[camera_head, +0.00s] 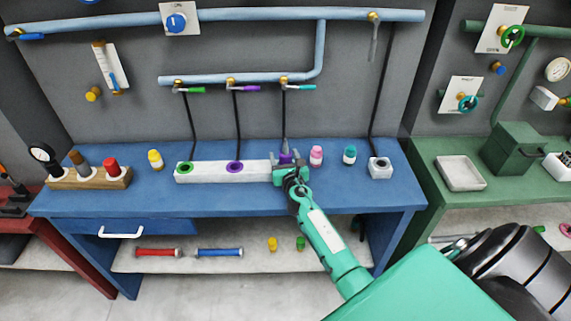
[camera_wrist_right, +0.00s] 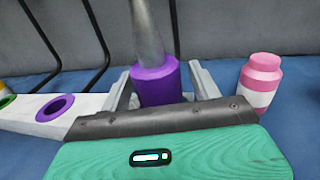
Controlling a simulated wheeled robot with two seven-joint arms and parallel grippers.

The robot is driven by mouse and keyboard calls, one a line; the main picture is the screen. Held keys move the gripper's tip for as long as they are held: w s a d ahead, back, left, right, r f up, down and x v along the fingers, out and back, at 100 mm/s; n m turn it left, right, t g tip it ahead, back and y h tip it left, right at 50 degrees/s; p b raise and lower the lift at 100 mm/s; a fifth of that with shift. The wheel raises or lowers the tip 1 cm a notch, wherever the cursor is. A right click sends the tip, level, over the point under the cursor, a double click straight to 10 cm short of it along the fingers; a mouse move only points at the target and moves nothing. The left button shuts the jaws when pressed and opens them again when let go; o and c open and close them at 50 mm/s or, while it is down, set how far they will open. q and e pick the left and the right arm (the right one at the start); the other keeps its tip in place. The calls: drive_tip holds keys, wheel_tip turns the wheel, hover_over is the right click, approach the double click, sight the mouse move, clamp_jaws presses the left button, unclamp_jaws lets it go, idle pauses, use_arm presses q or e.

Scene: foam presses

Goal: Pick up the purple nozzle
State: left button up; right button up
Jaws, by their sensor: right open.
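The purple nozzle (camera_head: 285,157) stands upright near the right end of the white holder block (camera_head: 205,175) on the blue bench. In the right wrist view, the nozzle (camera_wrist_right: 156,85) has a purple collar with a grey tapered spout above it. My right gripper (camera_head: 283,172) is open, with one finger on each side of the purple collar. In the wrist view, the fingers of my right gripper (camera_wrist_right: 161,82) appear apart from the collar. The nozzle's lower end and its seat are hidden behind the gripper body. My left gripper is not in view.
A pink bottle (camera_wrist_right: 260,84) stands close to the right of the gripper. The block's purple-ringed hole (camera_head: 235,167) and green-ringed hole (camera_head: 185,168) are to the left. Black hoses hang behind.

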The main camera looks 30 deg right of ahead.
drive_tip(key=c, duration=1.2)
drive_tip(key=shift+c, duration=0.2)
drive_tip(key=shift+r, duration=0.15)
